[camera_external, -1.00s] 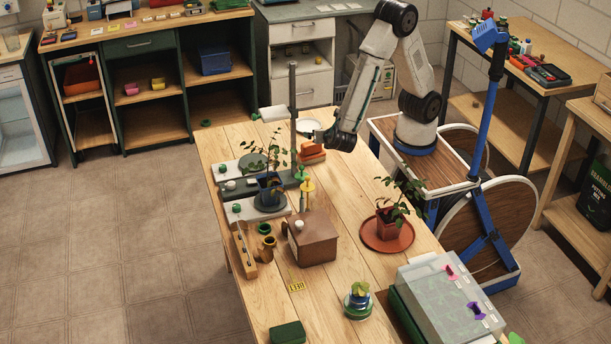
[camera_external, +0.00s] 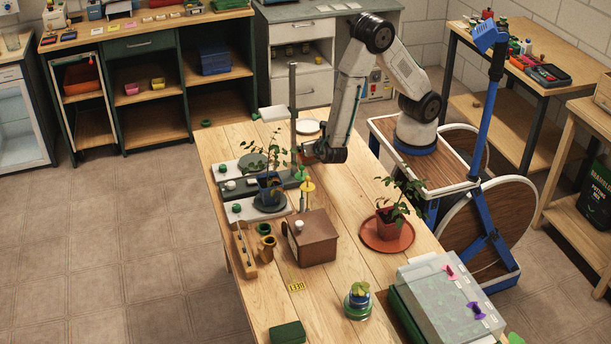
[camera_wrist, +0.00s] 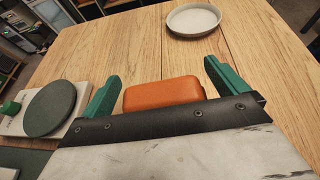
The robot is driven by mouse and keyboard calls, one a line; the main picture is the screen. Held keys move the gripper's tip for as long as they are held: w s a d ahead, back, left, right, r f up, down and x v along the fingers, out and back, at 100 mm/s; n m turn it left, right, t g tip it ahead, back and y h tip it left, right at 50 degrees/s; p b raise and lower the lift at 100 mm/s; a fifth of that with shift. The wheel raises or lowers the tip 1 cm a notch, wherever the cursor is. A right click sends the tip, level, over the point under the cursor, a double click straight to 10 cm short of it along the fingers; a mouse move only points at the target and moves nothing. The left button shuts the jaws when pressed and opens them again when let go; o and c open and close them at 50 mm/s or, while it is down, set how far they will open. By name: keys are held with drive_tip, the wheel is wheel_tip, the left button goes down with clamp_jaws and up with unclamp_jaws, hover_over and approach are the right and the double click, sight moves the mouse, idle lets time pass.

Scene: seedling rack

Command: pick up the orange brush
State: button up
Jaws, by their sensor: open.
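The orange brush (camera_wrist: 163,93) lies on the wooden table, seen in the wrist view as a rounded orange block. My gripper (camera_wrist: 163,80) is open, with one green finger on each side of the brush and a visible gap at the right finger. The near part of the brush is hidden by the dark gripper bar. In the external view my gripper (camera_external: 318,150) is low over the table's far end and hides most or all of the brush. I cannot tell whether the fingers touch it.
A pale round dish (camera_wrist: 193,20) lies beyond the brush. A dark green disc on a pale base (camera_wrist: 50,108) is to the left. In the external view a tall grey post (camera_external: 293,105) stands close left of my gripper, with a blue-potted plant (camera_external: 269,186) nearby.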

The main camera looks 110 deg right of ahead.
drive_tip(key=c, duration=1.1)
drive_tip(key=shift+c, duration=0.2)
